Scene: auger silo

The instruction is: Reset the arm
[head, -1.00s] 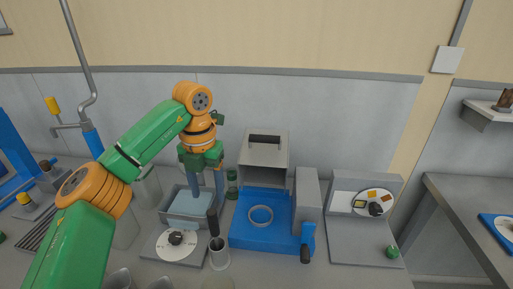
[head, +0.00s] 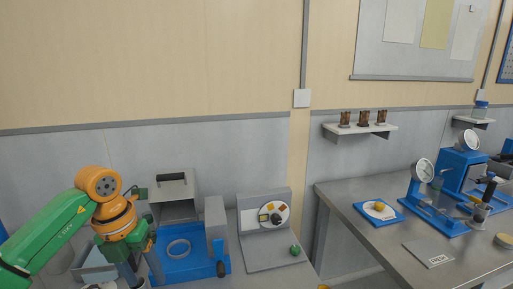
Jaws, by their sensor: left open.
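My left arm comes in from the left in the head view, green with orange joints. My left gripper (head: 130,274) points down over the counter, and its two grey fingers are apart with nothing seen between them. It is in front of a grey tray (head: 92,276) and left of a blue machine (head: 190,266) with a pale ring (head: 178,249) on its bed. The fingertips are close to the picture's bottom edge. My right gripper is not in the picture.
A grey panel with a round dial (head: 273,215) and a green knob (head: 295,250) stands right of the blue machine. A steel table (head: 350,235) on the right bears blue gauge devices (head: 425,205). A wall shelf (head: 360,132) holds several brown items. A gap separates counter and table.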

